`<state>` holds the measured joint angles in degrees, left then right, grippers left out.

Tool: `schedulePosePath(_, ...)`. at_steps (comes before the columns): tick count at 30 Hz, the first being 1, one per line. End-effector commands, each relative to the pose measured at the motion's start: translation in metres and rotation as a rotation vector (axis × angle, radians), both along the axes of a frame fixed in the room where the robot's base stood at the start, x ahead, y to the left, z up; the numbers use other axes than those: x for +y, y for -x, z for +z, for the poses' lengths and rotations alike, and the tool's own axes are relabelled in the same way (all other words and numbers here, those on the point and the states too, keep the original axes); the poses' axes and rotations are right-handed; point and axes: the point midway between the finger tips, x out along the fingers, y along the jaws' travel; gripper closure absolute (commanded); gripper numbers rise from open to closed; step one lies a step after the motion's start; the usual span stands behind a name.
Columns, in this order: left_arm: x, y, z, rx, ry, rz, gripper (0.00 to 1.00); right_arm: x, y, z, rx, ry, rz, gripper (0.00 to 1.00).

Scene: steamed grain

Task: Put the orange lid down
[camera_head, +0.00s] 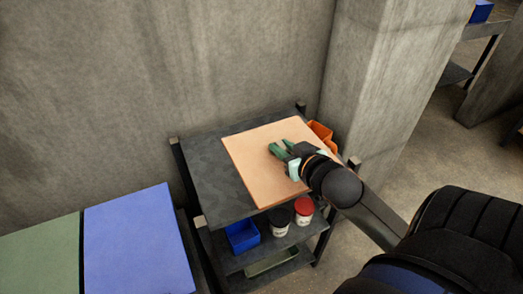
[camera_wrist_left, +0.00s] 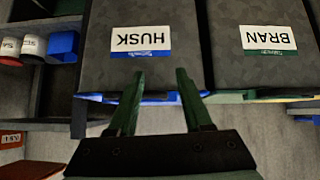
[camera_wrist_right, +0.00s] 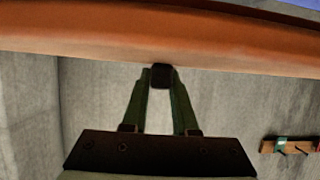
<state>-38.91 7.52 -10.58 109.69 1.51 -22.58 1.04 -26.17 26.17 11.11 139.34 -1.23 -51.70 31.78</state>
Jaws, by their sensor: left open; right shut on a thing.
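The orange lid (camera_head: 250,170) is a flat, pale orange square over the dark top of the shelf unit in the head view. My right gripper (camera_head: 281,150) is over its right half. In the right wrist view, the fingers (camera_wrist_right: 160,80) close on a small dark knob at the lid's edge-on orange band (camera_wrist_right: 160,40). I cannot tell whether the lid touches the shelf top. My left gripper (camera_wrist_left: 160,73) is open and empty, and shows only in the left wrist view, in front of a dark surface labelled HUSK (camera_wrist_left: 140,38).
The shelf's dark top (camera_head: 205,165) is bare left of the lid. An orange bin (camera_head: 320,130) is beyond its right edge. Below are a blue bin (camera_head: 242,237) and jars. Blue (camera_head: 135,240) and green (camera_head: 40,255) panels lie left. A concrete wall (camera_head: 150,80) stands behind.

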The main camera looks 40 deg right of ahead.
Motion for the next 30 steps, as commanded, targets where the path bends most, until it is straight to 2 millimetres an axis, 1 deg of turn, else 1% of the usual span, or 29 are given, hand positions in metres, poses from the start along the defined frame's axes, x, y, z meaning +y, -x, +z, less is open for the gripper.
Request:
schedulePosePath(1,0.000,0.000,0.003,0.000,0.000,0.000,0.50,-0.007,0.007,-0.001,0.002,0.001,-0.006,1.00)
schedulePosePath(4,0.000,0.000,0.004,0.000,0.000,0.000,0.50,-0.015,0.013,-0.003,-0.002,0.001,-0.011,1.00)
schedulePosePath(6,0.000,0.000,0.005,0.000,0.000,0.000,0.50,-0.018,0.015,-0.004,-0.003,0.000,-0.011,1.00)
schedulePosePath(8,0.000,0.000,0.005,0.000,0.000,0.000,0.50,-0.019,0.012,-0.005,-0.006,-0.001,-0.012,1.00)
schedulePosePath(11,0.000,0.000,0.004,0.000,0.000,0.000,0.50,-0.019,-0.002,-0.011,-0.009,-0.001,-0.011,1.00)
schedulePosePath(19,0.000,0.000,0.004,0.000,-0.001,0.001,0.50,-0.017,-0.057,-0.035,-0.007,-0.001,-0.012,1.00)
schedulePosePath(20,0.000,0.000,-0.005,-0.001,0.000,0.001,0.50,-0.017,-0.062,-0.041,-0.009,-0.001,-0.012,1.00)
schedulePosePath(22,0.000,0.000,-0.013,-0.002,0.000,0.001,0.50,-0.017,-0.075,-0.047,-0.010,0.001,-0.011,1.00)
schedulePosePath(24,0.000,0.000,-0.028,-0.001,0.000,0.001,0.50,-0.016,-0.082,-0.061,-0.007,0.001,-0.011,1.00)
schedulePosePath(30,0.000,0.000,-0.061,0.002,-0.001,0.001,0.50,-0.016,-0.103,-0.085,-0.007,0.000,-0.012,1.00)
